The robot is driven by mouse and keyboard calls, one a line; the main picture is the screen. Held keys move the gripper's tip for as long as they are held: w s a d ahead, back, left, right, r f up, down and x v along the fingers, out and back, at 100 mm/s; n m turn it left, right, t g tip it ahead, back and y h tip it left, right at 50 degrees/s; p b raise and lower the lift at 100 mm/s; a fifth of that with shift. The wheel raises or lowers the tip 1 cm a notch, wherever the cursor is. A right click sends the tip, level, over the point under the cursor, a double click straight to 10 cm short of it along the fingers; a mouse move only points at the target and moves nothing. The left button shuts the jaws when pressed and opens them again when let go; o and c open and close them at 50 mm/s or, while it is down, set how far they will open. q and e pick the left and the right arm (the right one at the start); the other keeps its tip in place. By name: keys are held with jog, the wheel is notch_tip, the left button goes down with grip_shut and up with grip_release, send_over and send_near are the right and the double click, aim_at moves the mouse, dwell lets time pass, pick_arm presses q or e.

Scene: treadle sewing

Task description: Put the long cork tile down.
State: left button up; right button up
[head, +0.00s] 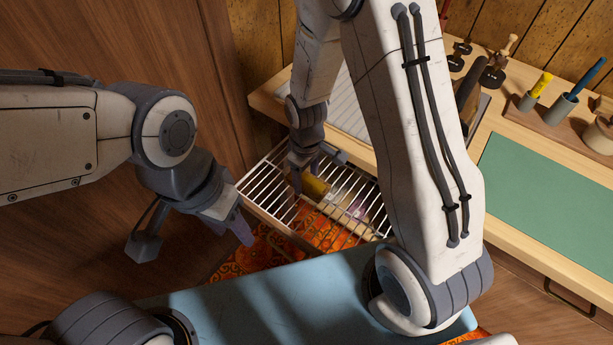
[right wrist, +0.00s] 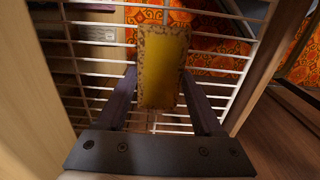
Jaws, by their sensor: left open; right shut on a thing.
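The long cork tile (right wrist: 163,65) has a yellow face and a speckled cork edge. My right gripper (right wrist: 158,88) is shut on it, with one finger along each side. In the head view the tile (head: 315,187) shows as a small yellow piece below my right gripper (head: 311,174), over the white wire rack (head: 262,188). I cannot tell whether the tile touches the wires. The rack also shows behind the tile in the right wrist view (right wrist: 97,91). My left gripper (head: 193,240) is open and empty, left of the rack, its fingers apart.
A wooden worktop with a green mat (head: 560,190) lies to the right, with cups of tools (head: 563,104) at its back. An orange patterned rug (head: 262,255) lies below the rack. My right arm hides part of the worktop.

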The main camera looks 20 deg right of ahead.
aim_at(306, 182)
jog(key=shift+f, duration=0.2)
jog(key=o, duration=1)
jog(key=shift+o, duration=0.2)
notch_tip(306, 182, up, 12)
jog(key=r+p, duration=0.1)
jog(key=p, duration=0.2)
jog(key=s+a+r, duration=0.3)
jog(key=s+r, duration=0.1)
jog(key=s, duration=0.5)
jog(key=s+a+r+y, duration=0.1)
jog(key=s+a+r, duration=0.3)
jog(key=s, duration=0.5)
jog(key=shift+s+r, duration=0.2)
jog(key=shift+r, duration=0.4)
jog(key=shift+r, duration=0.1)
